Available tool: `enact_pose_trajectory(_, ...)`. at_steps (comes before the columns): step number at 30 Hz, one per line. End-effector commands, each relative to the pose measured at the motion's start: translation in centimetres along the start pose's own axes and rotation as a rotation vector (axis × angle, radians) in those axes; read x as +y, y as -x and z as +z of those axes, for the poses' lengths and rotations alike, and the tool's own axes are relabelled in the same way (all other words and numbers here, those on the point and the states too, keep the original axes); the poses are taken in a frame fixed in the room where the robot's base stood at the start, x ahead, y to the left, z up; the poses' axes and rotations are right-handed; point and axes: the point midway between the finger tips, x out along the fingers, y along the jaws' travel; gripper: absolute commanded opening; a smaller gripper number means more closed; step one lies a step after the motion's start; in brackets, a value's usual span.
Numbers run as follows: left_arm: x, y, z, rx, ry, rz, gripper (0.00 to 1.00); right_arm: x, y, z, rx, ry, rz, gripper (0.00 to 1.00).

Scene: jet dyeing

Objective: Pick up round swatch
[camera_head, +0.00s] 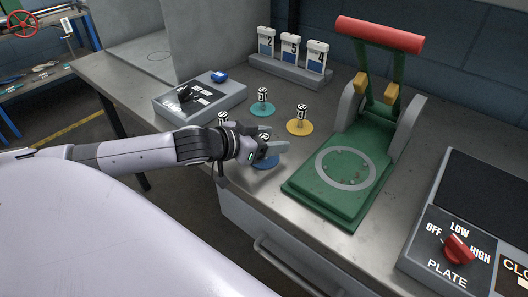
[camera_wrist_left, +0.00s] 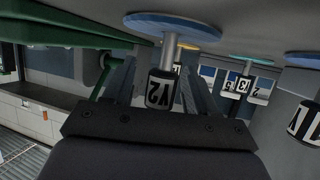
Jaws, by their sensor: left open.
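Several round swatches, each a flat disc with an upright post and a labelled black-and-white knob, stand on the steel bench. A blue round swatch (camera_head: 266,163) lies under my left gripper (camera_head: 274,139), partly hidden by it. A teal one (camera_head: 261,110) and a yellow one (camera_head: 299,128) stand just behind. Another knob (camera_head: 222,118) shows behind my wrist. In the left wrist view, which is upside down, the blue disc (camera_wrist_left: 172,24) and its knob marked V2 (camera_wrist_left: 160,88) appear between the open fingers. I cannot tell whether they touch the knob. My right gripper is out of view.
A green press (camera_head: 346,176) with a red handle stands right of the swatches. A grey control box (camera_head: 199,97) is behind my left wrist, and a rack of numbered cards (camera_head: 291,73) is at the back. A plate control panel (camera_head: 455,245) sits at the right front.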

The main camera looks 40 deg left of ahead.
Motion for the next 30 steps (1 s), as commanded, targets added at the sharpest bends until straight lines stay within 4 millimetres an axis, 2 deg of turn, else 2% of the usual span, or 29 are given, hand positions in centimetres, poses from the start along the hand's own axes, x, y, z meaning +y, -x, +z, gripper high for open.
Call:
enact_pose_trajectory(2, 0.0, 0.0, 0.0, 0.0, 0.0, 0.0, 0.57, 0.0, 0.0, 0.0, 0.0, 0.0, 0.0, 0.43)
enact_pose_trajectory(7, 0.0, 0.0, 0.0, 0.0, 0.001, 0.0, 0.01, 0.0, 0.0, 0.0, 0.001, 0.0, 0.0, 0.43)
enact_pose_trajectory(20, 0.0, 0.3, -0.7, 0.003, -0.001, 0.0, 0.0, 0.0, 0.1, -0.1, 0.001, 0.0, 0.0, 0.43)
enact_pose_trajectory(26, 0.0, 1.4, -3.3, 0.006, -0.003, -0.001, 0.0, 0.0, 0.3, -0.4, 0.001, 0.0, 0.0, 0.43)
enact_pose_trajectory(30, -0.1, 2.8, -6.9, 0.009, -0.006, -0.002, 0.0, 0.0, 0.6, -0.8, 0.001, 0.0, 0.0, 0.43)
